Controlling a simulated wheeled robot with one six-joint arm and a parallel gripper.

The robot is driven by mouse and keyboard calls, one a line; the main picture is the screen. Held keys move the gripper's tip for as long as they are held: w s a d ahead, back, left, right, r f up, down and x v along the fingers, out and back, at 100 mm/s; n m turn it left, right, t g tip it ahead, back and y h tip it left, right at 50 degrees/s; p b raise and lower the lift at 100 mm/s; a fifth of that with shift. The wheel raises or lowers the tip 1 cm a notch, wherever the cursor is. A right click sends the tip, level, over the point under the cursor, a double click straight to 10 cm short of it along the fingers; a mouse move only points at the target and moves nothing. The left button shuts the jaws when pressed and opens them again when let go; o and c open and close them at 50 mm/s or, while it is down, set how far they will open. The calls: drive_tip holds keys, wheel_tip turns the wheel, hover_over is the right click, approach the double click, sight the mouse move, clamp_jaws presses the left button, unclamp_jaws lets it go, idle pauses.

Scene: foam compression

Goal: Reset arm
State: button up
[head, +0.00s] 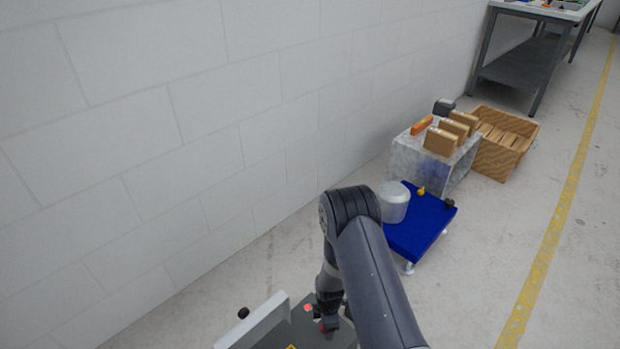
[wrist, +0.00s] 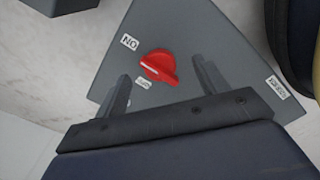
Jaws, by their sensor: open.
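My gripper (wrist: 160,72) is open in the wrist view, with one finger on each side of a red rotary knob (wrist: 159,67) and a visible gap to it. The knob sits on the grey top of a box (wrist: 190,28) with small white labels; one appears to read "ON" upside down. I cannot tell how high the fingers are above the box top. In the head view my arm reaches down to the same grey box (head: 300,335) at the bottom, and the gripper is mostly hidden by the arm.
A blue platform (head: 425,235) with a clear container (head: 394,203) stands right of my arm. A white wall (head: 180,130) runs along the left. Open floor lies at right.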

drive_tip(key=n+p, duration=0.3)
drive_tip(key=n, duration=0.4)
drive_tip(key=shift+r+p, duration=0.1)
drive_tip(key=shift+p, duration=0.25)
drive_tip(key=shift+r+n, duration=0.15)
drive_tip(key=shift+n, duration=0.15)
drive_tip(key=shift+r+p, duration=0.4)
drive_tip(key=shift+r, duration=0.6)
drive_tip(key=shift+r, duration=0.1)
